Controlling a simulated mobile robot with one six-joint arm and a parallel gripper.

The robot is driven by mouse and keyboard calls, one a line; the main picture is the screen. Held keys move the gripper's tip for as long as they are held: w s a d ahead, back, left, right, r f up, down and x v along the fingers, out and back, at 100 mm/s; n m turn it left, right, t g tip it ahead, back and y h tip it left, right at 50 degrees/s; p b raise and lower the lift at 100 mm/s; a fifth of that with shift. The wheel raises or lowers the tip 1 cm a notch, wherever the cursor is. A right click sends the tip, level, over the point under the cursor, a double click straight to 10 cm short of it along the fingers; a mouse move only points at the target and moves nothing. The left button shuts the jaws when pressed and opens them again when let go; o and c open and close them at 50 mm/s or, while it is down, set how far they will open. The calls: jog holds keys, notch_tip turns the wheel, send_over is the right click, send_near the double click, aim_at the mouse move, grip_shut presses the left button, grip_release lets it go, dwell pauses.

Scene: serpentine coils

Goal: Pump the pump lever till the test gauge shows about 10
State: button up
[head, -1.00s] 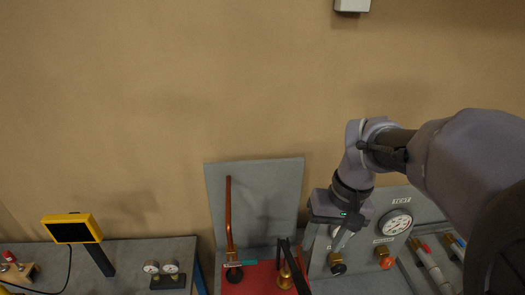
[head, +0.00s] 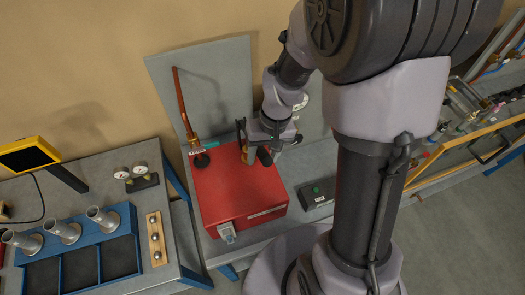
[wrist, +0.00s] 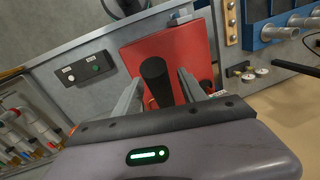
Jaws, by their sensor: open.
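The pump lever shows as a black round grip (wrist: 157,84) between my open fingers in the wrist view. In the head view its dark end (head: 264,157) shows just below my gripper (head: 262,146), over the red box (head: 222,192). The fingers stand on either side of the grip, and I cannot tell whether either touches it. The red box also shows behind the grip in the wrist view (wrist: 196,52). The test gauge (head: 301,103) is mostly hidden behind my arm, so its reading cannot be seen.
A copper rod (head: 180,98) leans by the grey back panel (head: 215,75). A small box with a green button (head: 318,192) sits right of the red box. A blue rack with metal cups (head: 80,250) and two small gauges (head: 130,171) stand on the left bench.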

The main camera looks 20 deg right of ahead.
jog(key=shift+s, duration=0.1)
grip_shut()
jog(key=shift+r, duration=0.1)
dwell(1.1)
